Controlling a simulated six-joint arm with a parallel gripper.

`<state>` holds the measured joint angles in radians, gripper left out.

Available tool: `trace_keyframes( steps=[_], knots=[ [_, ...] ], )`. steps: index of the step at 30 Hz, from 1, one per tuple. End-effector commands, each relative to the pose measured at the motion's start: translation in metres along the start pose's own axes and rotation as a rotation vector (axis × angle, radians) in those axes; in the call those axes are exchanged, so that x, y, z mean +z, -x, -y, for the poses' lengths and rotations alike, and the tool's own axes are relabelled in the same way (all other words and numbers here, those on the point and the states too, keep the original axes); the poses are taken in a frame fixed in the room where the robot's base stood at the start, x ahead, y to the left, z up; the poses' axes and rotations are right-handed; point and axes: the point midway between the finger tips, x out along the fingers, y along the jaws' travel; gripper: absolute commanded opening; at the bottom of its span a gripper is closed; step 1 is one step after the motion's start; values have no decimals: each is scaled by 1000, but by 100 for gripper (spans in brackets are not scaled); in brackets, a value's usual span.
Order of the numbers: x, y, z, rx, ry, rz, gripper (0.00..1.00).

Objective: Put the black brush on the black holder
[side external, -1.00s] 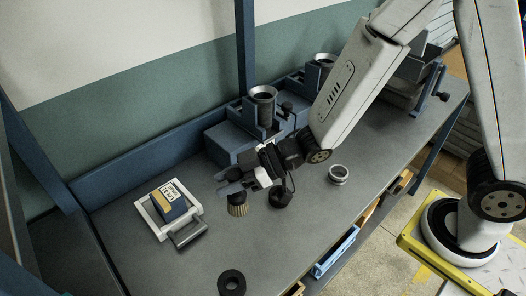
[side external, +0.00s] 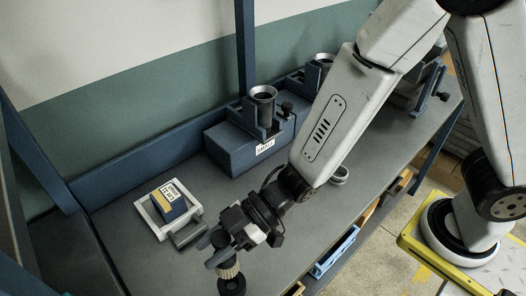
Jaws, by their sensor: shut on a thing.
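My gripper (side external: 221,250) is low over the front of the bench and is shut on the black brush. The brush (side external: 229,270) points down, with its pale bristles showing below the fingers; its black top is largely hidden by the gripper. The black holder (side external: 232,288), a round black ring on the bench top, is directly below the bristles in this view. The bristles overlap the holder's far part in the picture. I cannot tell whether they touch it or hang just above it.
A white tray (side external: 143,204) with a blue and yellow box (side external: 169,203) stands left of my gripper. A blue machine (side external: 228,150) with a metal cup stands behind. A metal ring (side external: 341,174) lies partly behind my arm. The bench is clear at front left.

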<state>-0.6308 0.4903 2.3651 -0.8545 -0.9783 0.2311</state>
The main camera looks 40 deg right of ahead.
Motion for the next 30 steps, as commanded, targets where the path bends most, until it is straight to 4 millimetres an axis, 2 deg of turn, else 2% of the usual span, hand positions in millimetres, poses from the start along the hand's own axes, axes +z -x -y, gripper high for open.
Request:
trace_keyframes(
  steps=[9, 23, 30],
  knots=[
    [28, -11, 0, 0, -3, 3, 0],
    [38, -15, 0, 2, -2, 1, 0],
    [55, -22, 0, 0, -3, 3, 0]
  ],
)
